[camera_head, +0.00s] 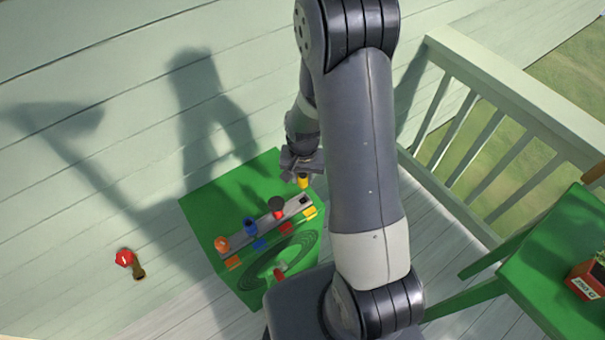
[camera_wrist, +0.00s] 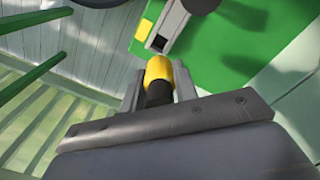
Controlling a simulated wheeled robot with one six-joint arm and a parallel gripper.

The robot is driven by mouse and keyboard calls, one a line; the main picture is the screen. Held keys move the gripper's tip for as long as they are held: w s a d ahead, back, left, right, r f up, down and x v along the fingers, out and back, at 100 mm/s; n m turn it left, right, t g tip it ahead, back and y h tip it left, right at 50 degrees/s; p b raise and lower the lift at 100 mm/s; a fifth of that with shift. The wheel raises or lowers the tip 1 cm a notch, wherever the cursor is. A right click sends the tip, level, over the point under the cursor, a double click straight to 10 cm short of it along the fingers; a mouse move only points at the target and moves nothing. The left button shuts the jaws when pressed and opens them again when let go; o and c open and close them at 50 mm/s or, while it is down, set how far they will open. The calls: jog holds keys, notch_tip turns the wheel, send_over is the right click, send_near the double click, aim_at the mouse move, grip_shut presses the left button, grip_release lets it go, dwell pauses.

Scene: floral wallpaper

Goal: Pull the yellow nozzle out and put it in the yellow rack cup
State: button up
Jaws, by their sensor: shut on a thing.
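The yellow nozzle (camera_head: 303,182) is between the fingers of my gripper (camera_head: 301,172), which is shut on it. In the wrist view the yellow nozzle (camera_wrist: 158,70) shows a yellow end and a black part between the fingers (camera_wrist: 158,94). It appears clear of the grey rack (camera_head: 238,238), near the rack's right end. That end has a dark square opening (camera_head: 305,200) beside a yellow label (camera_head: 310,212); the opening also shows in the wrist view (camera_wrist: 158,42) and looks empty.
The rack also holds an orange nozzle (camera_head: 222,243), a blue nozzle (camera_head: 250,226) and a dark-topped red one (camera_head: 277,206). The rack is on a green box (camera_head: 205,208) with a coiled-hose picture. A red tap (camera_head: 124,258), railing (camera_head: 480,90) and green table (camera_head: 550,255) surround it.

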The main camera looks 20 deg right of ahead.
aim_at(303, 188)
jog(key=shift+f+b, duration=2.75)
jog(key=shift+f, duration=0.15)
jog(key=shift+f+b, duration=1.6)
jog(key=shift+b, duration=0.35)
jog(key=o, duration=1.1)
jog(key=shift+r, duration=0.1)
notch_tip(303, 188, up, 11)
jog(key=shift+f, duration=0.1)
jog(key=shift+f, duration=0.1)
notch_tip(303, 188, down, 11)
jog(key=shift+r, duration=0.1)
jog(key=shift+r+p, duration=0.35)
